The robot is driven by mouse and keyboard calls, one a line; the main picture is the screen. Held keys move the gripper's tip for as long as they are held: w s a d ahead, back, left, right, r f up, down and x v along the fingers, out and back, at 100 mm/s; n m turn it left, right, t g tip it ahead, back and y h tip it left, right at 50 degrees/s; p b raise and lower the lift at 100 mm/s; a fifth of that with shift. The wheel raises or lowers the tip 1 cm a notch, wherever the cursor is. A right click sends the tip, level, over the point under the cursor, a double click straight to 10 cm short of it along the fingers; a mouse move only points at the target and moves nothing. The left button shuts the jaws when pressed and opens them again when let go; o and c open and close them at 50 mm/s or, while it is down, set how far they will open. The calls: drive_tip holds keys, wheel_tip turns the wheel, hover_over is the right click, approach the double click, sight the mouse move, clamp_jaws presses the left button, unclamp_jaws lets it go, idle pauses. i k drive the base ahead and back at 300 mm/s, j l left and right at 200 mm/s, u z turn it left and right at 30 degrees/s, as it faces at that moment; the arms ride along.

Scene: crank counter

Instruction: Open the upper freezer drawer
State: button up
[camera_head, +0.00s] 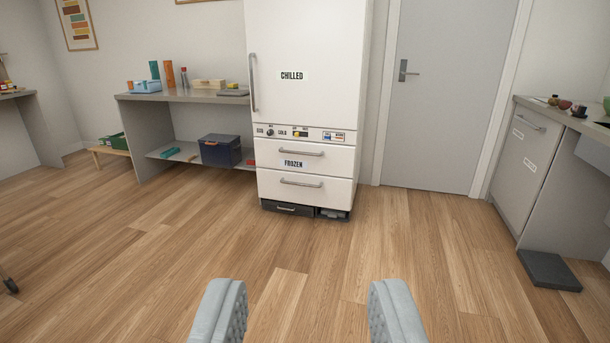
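A white fridge-freezer (313,70) stands against the back wall, some way ahead of me. Its tall upper door is labelled CHILLED. Below a strip of controls is the upper freezer drawer (267,156), labelled FROZEN, with a horizontal bar handle (301,152). A lower drawer (333,193) with a similar handle (301,183) sits under it. Both drawers look closed. My gripper (308,305) is at the bottom of the view, its two grey fingers wide apart with nothing between them. It is far from the drawers and touches nothing.
Wooden floor (230,240) lies clear between me and the fridge. A shelf unit (150,140) with small items and a dark blue bin (220,150) stands to the left. A closed grey door (440,90) and a counter (570,118) are to the right. A dark block (549,270) lies on the floor there.

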sight(314, 158)
drive_tip(key=i, duration=1.75)
drive_tip(key=i+l+u, duration=0.1)
drive_tip(key=i, duration=1.65)
